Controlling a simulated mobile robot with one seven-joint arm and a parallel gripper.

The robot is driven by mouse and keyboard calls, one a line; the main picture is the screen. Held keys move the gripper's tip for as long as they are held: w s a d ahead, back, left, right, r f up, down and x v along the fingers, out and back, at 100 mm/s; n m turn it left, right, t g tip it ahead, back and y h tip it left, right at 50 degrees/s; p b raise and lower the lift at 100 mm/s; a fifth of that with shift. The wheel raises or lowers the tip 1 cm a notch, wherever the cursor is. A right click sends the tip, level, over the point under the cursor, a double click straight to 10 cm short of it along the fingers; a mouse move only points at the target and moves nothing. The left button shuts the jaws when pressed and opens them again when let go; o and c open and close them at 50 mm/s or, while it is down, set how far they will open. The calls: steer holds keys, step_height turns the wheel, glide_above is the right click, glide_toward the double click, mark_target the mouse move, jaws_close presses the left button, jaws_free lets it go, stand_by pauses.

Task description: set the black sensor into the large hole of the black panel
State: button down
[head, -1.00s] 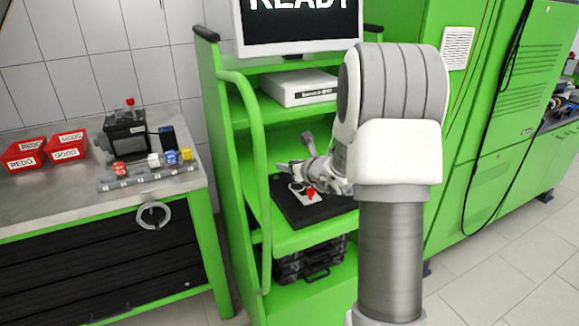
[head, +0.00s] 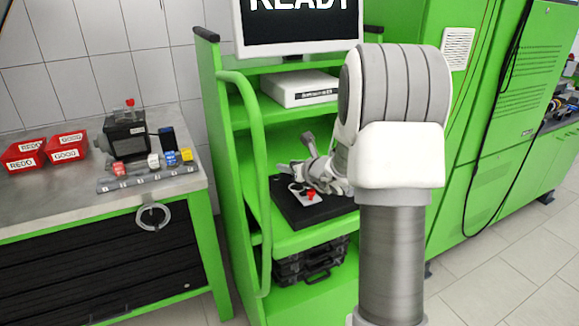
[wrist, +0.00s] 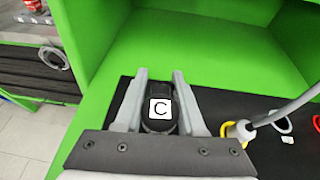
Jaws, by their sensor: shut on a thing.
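My gripper (wrist: 160,108) is shut on the black sensor (wrist: 160,86), which carries a white label with a "C" and sits between the two grey fingers in the wrist view. The black panel (head: 283,205) lies on the green rig's middle shelf. In the wrist view the panel (wrist: 292,153) spreads under and to the right of the gripper. In the head view my gripper (head: 287,168) is over the panel's back part. The sensor cannot be made out there, and the large hole cannot be made out in either view.
A grey cable with a pale plug (wrist: 238,131) stands at the panel beside the right finger, near coloured rings. A workbench (head: 70,205) with red bins (head: 22,155) is at left.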

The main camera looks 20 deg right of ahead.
steer(key=shift+f+b, duration=0.45)
steer(key=shift+b, duration=0.1)
steer(key=shift+r, duration=0.2)
stand_by(0.4)
steer(key=shift+r+p, duration=0.35)
steer(key=shift+r, duration=0.1)
steer(key=shift+r, duration=0.1)
steer(key=shift+b, duration=0.55)
stand_by(1.1)
steer(key=shift+f+b, duration=0.75)
steer(key=shift+b, duration=0.05)
stand_by(0.4)
steer(key=shift+r, duration=0.15)
steer(key=shift+r+p, duration=0.4)
steer(key=shift+r, duration=0.15)
